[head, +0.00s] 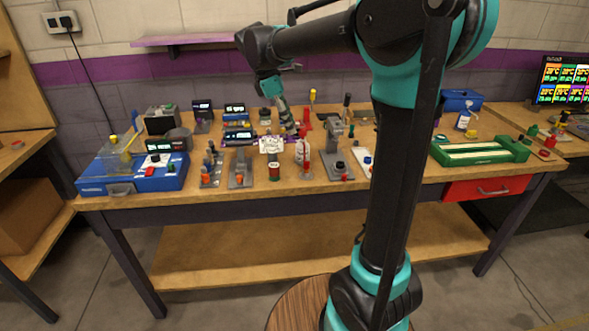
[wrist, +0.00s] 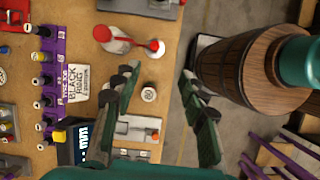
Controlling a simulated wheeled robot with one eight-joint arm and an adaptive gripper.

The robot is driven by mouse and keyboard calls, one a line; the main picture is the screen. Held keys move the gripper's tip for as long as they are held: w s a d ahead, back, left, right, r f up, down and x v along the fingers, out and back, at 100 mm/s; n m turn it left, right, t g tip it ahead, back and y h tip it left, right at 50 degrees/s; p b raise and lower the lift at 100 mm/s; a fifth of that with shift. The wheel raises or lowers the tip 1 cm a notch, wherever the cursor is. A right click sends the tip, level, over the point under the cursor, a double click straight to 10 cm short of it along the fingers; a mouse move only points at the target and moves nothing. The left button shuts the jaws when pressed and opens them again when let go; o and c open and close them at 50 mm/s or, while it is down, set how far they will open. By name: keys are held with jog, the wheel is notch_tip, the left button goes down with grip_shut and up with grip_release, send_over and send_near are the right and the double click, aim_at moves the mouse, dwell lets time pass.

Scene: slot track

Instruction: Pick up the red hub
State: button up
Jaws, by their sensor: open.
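My gripper (wrist: 160,82) is open and empty, its two dark fingers spread above the front edge of the workbench. In the head view my gripper (head: 288,124) points down over the middle of the bench. A small upright spool-like piece with red on it (head: 274,172) stands near the front edge, in front of a white sign. In the wrist view a small round pale-topped piece (wrist: 149,94), apparently the same one, lies between and below the fingers, untouched. A red upright part (head: 306,166) stands to its right. I cannot tell for certain which is the red hub.
The sign (wrist: 80,75) reads "BLACK RING". A grey stand with an orange knob (head: 240,168) is left of the spool-like piece, and another grey stand (head: 338,165) is to the right. A purple rack (wrist: 52,85) lies behind. Several fixtures crowd the bench.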

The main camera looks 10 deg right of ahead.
jog(key=a, duration=0.1)
send_over(306, 162)
jog(key=a, duration=0.3)
notch_tip(306, 162, down, 10)
jog(key=shift+n, duration=0.4)
jog(key=x, duration=0.4)
jog(key=shift+s+d, duration=0.1)
jog(key=shift+d, duration=0.3)
jog(key=shift+d+f, duration=0.2)
jog(key=shift+f, duration=0.4)
jog(key=shift+c, duration=0.3)
grip_shut()
